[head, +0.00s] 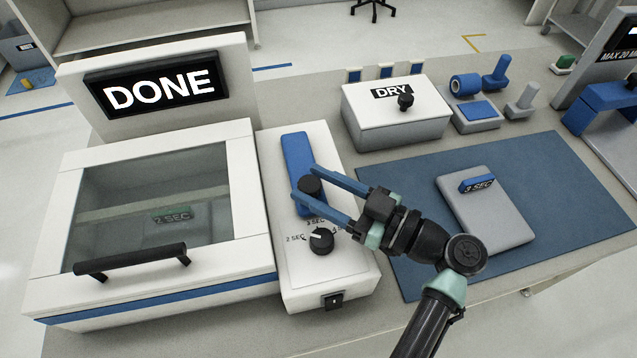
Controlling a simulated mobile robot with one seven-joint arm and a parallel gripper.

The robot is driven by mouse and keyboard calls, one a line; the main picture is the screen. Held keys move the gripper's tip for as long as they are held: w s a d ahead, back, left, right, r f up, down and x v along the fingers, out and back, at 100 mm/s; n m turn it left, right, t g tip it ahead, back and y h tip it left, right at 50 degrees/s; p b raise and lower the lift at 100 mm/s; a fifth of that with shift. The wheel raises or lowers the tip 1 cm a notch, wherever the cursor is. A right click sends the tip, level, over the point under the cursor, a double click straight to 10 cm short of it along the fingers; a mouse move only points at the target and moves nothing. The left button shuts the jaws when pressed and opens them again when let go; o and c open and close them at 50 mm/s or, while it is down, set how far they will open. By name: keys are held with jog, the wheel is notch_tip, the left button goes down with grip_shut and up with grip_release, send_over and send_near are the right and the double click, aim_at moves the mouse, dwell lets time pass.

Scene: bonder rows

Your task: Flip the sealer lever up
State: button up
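The sealer is a white machine with a windowed lid (150,205) and a side control box (335,275). My gripper (306,183) reaches in from the right. A black dial (321,239) marked in seconds sits just in front of the near finger.
A sign (158,93) behind the lid reads DONE. The lid is down; a "2 SEC" block (173,215) shows through its window. A white DRY box (395,112) stands behind right. A grey "3 SEC" slab (486,212) lies on the blue mat (555,185), otherwise mostly clear.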

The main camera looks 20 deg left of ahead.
grip_shut()
dwell(1.1)
